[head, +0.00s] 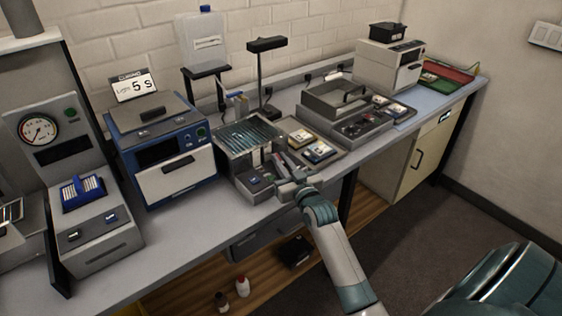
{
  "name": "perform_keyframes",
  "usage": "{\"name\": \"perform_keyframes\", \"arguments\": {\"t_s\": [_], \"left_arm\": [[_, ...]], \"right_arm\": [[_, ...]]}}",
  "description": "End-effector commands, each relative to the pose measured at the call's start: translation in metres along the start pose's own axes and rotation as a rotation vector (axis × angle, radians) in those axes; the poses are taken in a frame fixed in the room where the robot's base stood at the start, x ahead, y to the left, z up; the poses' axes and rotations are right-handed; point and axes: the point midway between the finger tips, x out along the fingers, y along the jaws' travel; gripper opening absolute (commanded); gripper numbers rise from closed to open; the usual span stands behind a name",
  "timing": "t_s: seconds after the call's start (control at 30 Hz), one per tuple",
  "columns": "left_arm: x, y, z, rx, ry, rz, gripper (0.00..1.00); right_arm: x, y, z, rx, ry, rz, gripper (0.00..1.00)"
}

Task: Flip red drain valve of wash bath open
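My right gripper (283,164) is at the front right corner of a grey bath with a clear, ribbed top (248,136), close to its low front panel with buttons (258,180). I cannot tell whether it touches the bath or whether its fingers are apart. No red valve can be made out; the gripper and wrist cover part of that corner. A second grey unit with an open metal basin (345,97) stands further right, and I cannot tell for certain which unit is the wash bath. My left gripper is not in view.
A blue oven-like box (160,150) stands left of the ribbed-top bath. A tray with small cards (318,149) lies just right of the gripper. A black post lamp (265,75) rises behind. Bottles (242,286) stand on the shelf below. The bench front strip (205,225) is clear.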

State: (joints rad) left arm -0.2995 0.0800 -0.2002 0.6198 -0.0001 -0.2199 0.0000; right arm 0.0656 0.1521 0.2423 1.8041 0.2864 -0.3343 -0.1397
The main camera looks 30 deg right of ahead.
Motion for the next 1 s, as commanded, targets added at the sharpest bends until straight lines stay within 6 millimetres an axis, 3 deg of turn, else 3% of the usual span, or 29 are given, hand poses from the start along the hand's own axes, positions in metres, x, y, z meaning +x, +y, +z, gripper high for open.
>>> {"name": "perform_keyframes", "arguments": {"t_s": [1.0], "left_arm": [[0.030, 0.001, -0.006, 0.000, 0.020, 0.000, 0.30]], "right_arm": [[0.001, -0.001, -0.002, -0.005, 0.009, -0.240, 0.00]]}}
